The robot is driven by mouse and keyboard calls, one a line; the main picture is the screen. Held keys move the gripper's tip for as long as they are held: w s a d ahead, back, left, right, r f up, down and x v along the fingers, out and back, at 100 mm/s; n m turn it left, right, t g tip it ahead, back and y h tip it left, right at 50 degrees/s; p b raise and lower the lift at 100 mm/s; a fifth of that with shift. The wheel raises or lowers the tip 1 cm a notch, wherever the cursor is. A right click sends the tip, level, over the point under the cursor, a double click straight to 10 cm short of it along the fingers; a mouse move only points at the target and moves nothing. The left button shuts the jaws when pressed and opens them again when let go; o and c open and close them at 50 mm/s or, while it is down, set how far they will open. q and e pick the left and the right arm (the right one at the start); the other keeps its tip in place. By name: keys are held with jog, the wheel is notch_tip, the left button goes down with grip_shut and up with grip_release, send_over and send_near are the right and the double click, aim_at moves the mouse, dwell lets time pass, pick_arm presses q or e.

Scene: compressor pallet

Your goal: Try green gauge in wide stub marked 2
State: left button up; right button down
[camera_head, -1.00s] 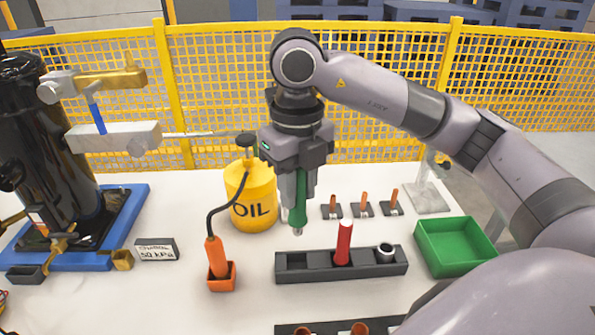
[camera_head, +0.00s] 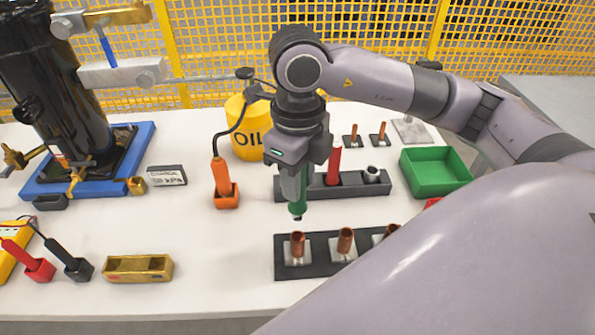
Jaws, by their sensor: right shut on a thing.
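My right gripper (camera_head: 296,190) is shut on the green gauge (camera_head: 297,207) and holds it upright, tip down. The gauge's tip is above the table, just over the back left of the front dark block (camera_head: 320,268). That block carries copper stubs on pale square bases: a left one (camera_head: 298,246), a middle one (camera_head: 345,241) and a right one (camera_head: 386,232) partly hidden by my arm. I cannot read any marks on the stubs. The gauge appears above and behind the left stub, apart from it. My left gripper is not in view.
The dark gauge rack (camera_head: 352,190) behind holds a red gauge (camera_head: 333,166) and a black-and-white piece (camera_head: 372,175). A green tray (camera_head: 436,170) stands right, a yellow oil can (camera_head: 243,128) behind. An orange tool (camera_head: 222,178) and brass block (camera_head: 138,268) are left. Small stubs (camera_head: 379,132) stand at the back.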

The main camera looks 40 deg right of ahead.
aim_at(298, 208)
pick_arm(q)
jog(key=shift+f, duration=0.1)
pick_arm(e)
jog(key=shift+b, duration=0.3)
notch_tip(298, 208, down, 3)
jog(key=b, duration=0.2)
jog(key=shift+b, duration=0.3)
jog(key=shift+f+b, duration=0.9)
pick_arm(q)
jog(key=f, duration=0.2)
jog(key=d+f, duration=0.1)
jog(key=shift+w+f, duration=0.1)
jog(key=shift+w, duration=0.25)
pick_arm(e)
jog(key=shift+f, duration=0.15)
pick_arm(q)
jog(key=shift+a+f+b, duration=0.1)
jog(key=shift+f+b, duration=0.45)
jog(key=shift+b, duration=0.05)
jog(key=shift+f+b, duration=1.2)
jog(key=shift+b, duration=0.05)
pick_arm(e)
jog(key=shift+f, duration=1.15)
dwell(0.3)
